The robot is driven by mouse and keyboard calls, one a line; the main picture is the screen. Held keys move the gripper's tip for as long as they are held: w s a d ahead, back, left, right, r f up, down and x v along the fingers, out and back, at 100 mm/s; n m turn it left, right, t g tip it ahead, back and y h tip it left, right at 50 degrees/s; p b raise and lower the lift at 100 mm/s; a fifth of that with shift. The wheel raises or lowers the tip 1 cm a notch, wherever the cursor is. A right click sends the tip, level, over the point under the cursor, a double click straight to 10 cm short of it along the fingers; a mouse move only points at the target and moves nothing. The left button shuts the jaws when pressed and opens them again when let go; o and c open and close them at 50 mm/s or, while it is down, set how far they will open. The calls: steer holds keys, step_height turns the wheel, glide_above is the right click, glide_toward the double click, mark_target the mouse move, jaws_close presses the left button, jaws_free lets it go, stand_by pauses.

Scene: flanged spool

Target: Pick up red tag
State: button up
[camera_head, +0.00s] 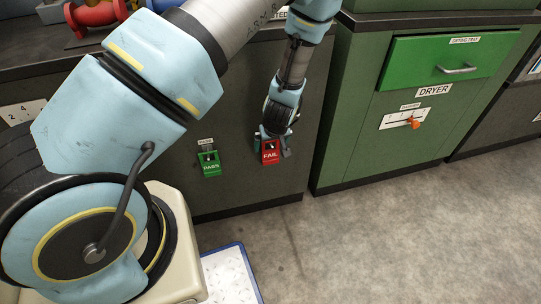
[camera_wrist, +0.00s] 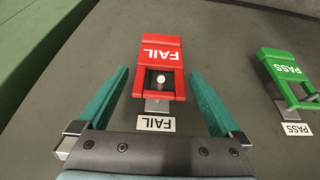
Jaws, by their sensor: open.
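The red tag (camera_head: 270,152) marked FAIL hangs on the front of the dark cabinet. In the wrist view the red tag (camera_wrist: 160,58) hangs by its open frame on a metal peg above a FAIL label (camera_wrist: 156,124). My gripper (camera_head: 272,140) is at the tag in the head view and partly covers its top. In the wrist view my gripper (camera_wrist: 162,80) is open, with one teal finger on each side of the tag. Gaps show between the fingers and the tag, and nothing is held.
A green PASS tag (camera_head: 208,163) hangs beside it; it also shows in the wrist view (camera_wrist: 287,72). The green dryer cabinet (camera_head: 350,130) stands to the right, with a drawer (camera_head: 420,62) and an orange slider knob (camera_head: 414,123). Grey floor (camera_head: 400,230) lies clear in front.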

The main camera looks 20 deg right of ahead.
steer(key=shift+x, duration=0.85)
steer(key=shift+c, duration=0.2)
steer(key=c, duration=1.2)
